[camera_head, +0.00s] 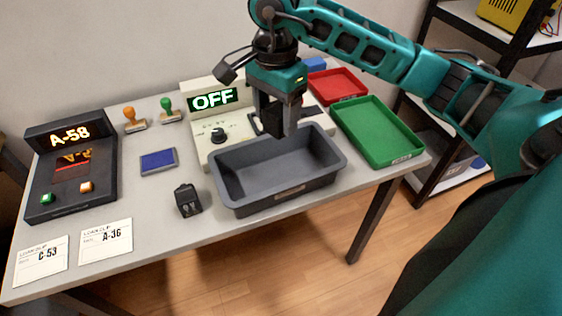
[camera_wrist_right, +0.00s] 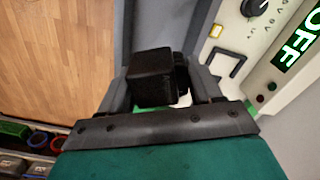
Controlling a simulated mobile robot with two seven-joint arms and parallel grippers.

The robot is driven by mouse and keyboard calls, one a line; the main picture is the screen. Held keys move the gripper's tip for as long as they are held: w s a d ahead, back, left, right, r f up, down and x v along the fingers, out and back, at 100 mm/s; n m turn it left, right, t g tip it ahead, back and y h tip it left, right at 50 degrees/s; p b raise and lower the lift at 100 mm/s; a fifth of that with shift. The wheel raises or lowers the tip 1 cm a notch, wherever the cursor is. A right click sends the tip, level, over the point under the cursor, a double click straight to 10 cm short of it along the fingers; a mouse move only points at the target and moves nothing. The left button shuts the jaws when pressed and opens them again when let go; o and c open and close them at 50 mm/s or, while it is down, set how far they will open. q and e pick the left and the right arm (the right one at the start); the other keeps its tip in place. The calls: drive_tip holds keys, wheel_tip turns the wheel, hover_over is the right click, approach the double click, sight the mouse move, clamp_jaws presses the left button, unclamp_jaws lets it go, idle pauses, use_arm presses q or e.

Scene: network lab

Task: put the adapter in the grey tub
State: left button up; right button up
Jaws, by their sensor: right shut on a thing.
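My right gripper (camera_head: 275,118) is shut on a black, boxy adapter (camera_wrist_right: 152,75), which sits between the fingers in the right wrist view (camera_wrist_right: 160,92). In the head view the gripper points down above the back part of the grey tub (camera_head: 232,192), and its fingers mostly hide the adapter. The tub is open and looks empty, though the gripper covers part of it. Its grey side also shows behind the adapter in the wrist view. My left gripper is in neither view.
A second black plug-like block (camera_head: 187,199) stands left of the tub. A device with an OFF display (camera_head: 213,99) is behind it. A green tray (camera_head: 378,133) and a red tray (camera_head: 337,85) lie right. A blue pad (camera_head: 158,161) and A-58 console (camera_head: 70,165) are left.

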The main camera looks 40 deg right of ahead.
hover_over(278, 179)
wheel_tip(278, 179, down, 10)
drive_tip(key=shift+f+b, duration=0.15)
drive_tip(key=shift+b, duration=0.15)
drive_tip(key=shift+f, duration=0.9)
wheel_tip(278, 179, down, 3)
drive_tip(key=shift+f, duration=0.15)
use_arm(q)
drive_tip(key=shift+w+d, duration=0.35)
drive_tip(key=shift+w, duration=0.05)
use_arm(e)
drive_tip(key=shift+w, duration=0.1)
drive_tip(key=shift+f+b, duration=0.2)
drive_tip(key=shift+b, duration=0.2)
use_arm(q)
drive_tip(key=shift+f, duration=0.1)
use_arm(e)
drive_tip(key=o, duration=1.2)
drive_tip(key=shift+c, duration=0.2)
drive_tip(key=shift+r, duration=0.2)
